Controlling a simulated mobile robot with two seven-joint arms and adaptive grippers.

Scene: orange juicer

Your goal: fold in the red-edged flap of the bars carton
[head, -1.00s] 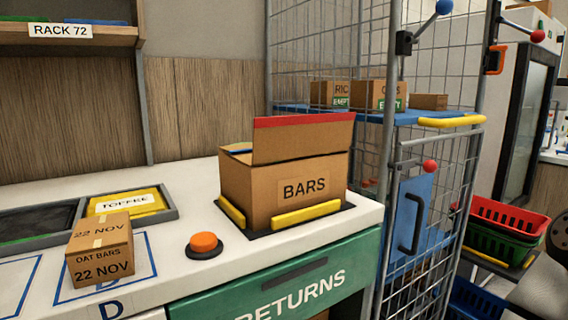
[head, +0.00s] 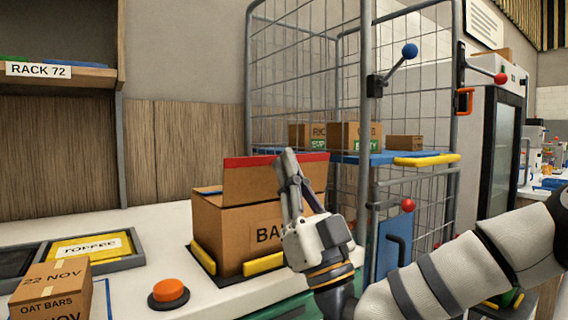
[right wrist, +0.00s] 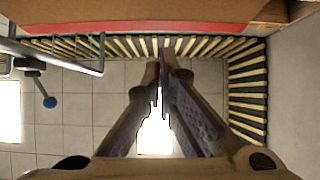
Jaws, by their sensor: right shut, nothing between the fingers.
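The bars carton (head: 225,228) stands on the counter in the head view, in a dark holder with yellow guides. Its red-edged flap (head: 245,178) stands up, with the red strip along its top edge. My right gripper (head: 287,158) is in front of the carton, shut and empty, with its fingers pointing up before the flap. It hides part of the flap and the carton's label. In the right wrist view the fingers (right wrist: 163,62) are together, and the red edge (right wrist: 150,27) runs across the top, beyond the fingertips. My left gripper is not in view.
An orange button (head: 169,290) and an oat bars box (head: 52,288) are on the counter to the left. A yellow toffee tray (head: 90,247) lies behind the box. A wire cage (head: 300,75) with a blue shelf stands behind the carton, to the right.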

